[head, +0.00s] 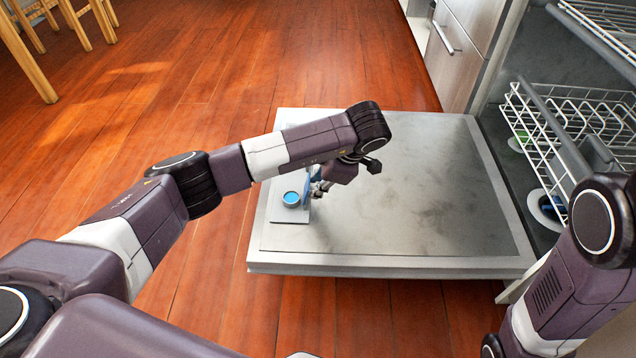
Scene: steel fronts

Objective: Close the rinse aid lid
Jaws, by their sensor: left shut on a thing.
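The rinse aid dispenser (291,214) is a small pale plate on the inner face of the lowered dishwasher door (430,190), near its left edge. Its round blue opening (291,199) shows uncovered. The blue lid (308,190) stands raised at the right side of the opening. My left gripper (315,188) reaches down from the right of the dispenser and is shut on the lid; its fingertips are small and partly hidden. My right arm shows at the right edge, but its gripper is out of view.
White wire dishwasher racks (580,125) stand in the open machine at the right. A drawer front with a bar handle (446,38) is behind the door. Wooden chair legs (75,22) are at the far left. The rest of the door's face is bare.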

